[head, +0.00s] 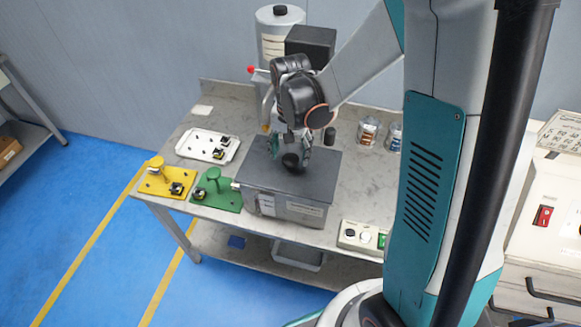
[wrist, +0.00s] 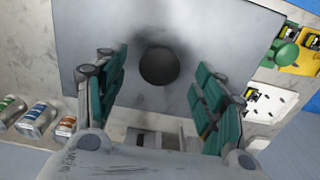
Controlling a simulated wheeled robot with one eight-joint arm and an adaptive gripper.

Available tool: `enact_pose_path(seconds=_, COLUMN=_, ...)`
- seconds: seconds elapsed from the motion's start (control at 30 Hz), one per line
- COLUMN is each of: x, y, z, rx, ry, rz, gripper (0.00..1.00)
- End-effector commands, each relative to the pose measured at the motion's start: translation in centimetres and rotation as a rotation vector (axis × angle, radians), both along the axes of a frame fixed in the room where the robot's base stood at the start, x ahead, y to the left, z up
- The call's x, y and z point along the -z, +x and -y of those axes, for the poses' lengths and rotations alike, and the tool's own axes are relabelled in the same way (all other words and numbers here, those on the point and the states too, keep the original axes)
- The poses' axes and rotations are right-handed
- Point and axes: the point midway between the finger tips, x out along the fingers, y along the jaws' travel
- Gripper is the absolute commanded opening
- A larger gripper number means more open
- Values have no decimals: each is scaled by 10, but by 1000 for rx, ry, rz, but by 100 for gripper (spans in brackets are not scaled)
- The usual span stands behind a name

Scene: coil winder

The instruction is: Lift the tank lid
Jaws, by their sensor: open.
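The tank (head: 284,207) is a grey metal box with labels on its front, standing on the workbench. Its dark grey flat lid (head: 262,175) lies on top, and the lid also fills the middle of the wrist view (wrist: 205,25). A round black knob (head: 291,161) sits at the lid's middle; in the wrist view the knob (wrist: 159,66) is between the fingers, with gaps on both sides. My gripper (head: 290,150) points down over the lid. In the wrist view my gripper (wrist: 160,82) has its teal-padded fingers open, one on each side of the knob, holding nothing.
A white tray (head: 190,143) with small parts, a yellow fixture (head: 158,188) and a green fixture (head: 226,200) lie left of the tank. Jars (head: 367,134) stand at the right back. A control box (head: 352,238) is at the front right. A white cylinder (head: 280,20) stands behind.

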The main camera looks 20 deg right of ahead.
Motion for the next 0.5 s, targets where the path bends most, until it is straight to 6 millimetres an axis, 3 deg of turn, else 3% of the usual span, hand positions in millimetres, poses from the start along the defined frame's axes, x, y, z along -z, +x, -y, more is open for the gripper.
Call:
enact_pose_path(seconds=0.13, x=19, y=0, z=0, rx=0, ry=0, rz=0, gripper=64)
enact_pose_path(seconds=0.37, x=20, y=0, z=0, rx=0, ry=0, rz=0, gripper=64)
enact_pose_path(seconds=0.5, x=20, y=0, z=0, rx=0, ry=0, rz=0, gripper=32)
